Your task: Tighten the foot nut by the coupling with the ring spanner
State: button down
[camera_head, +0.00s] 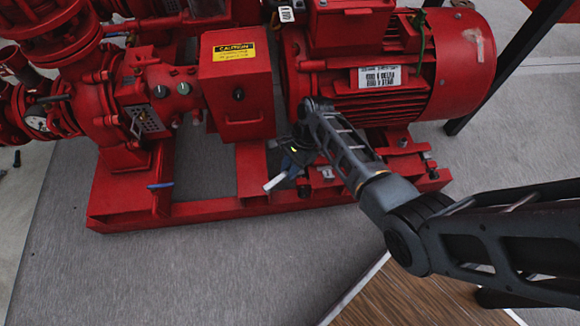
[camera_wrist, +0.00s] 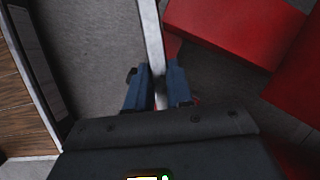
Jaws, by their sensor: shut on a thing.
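My gripper (camera_head: 296,160) is at the front of the red pump frame, below the near end of the red motor (camera_head: 440,65). In the wrist view its two blue fingers (camera_wrist: 157,88) are shut on a pale, flat bar, the ring spanner (camera_wrist: 152,35). The spanner runs away from the fingers to the top edge of that view, and its far end is out of frame. In the head view a short pale end of the spanner (camera_head: 274,182) sticks out left of the gripper. The foot nut cannot be made out, and I cannot tell whether the spanner's ring is on it.
The red coupling guard (camera_head: 236,110) with a yellow caution label stands left of the gripper. The red base rail (camera_head: 215,207) runs along the front. A wooden surface (camera_head: 410,300) with a pale edge lies at the lower right. Grey floor (camera_head: 200,275) in front is clear.

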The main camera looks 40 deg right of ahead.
jog(key=shift+f+b, duration=0.9)
jog(key=shift+f, duration=0.4)
jog(key=shift+w, duration=0.1)
jog(key=shift+w+d+m+t+p, duration=0.2)
jog(key=shift+w+m+t, duration=0.05)
jog(key=shift+w+m, duration=0.55)
jog(key=shift+w+d+m+t+p, duration=0.2)
jog(key=shift+w+m+t+p, duration=0.1)
jog(key=shift+w+m, duration=0.5)
jog(key=shift+w+d+m+t+p, duration=0.15)
jog(key=shift+w+d+m+t, duration=0.1)
jog(key=shift+w+m, duration=0.55)
jog(key=shift+w, duration=0.2)
jog(key=shift+s+a+n, duration=0.15)
jog(key=shift+s+n, duration=0.2)
jog(key=shift+n, duration=0.15)
jog(key=shift+r+p, duration=0.1)
jog(key=shift+p, duration=0.3)
jog(key=shift+r+p, duration=2.45)
jog(key=shift+p, duration=0.15)
jog(key=shift+f, duration=0.1)
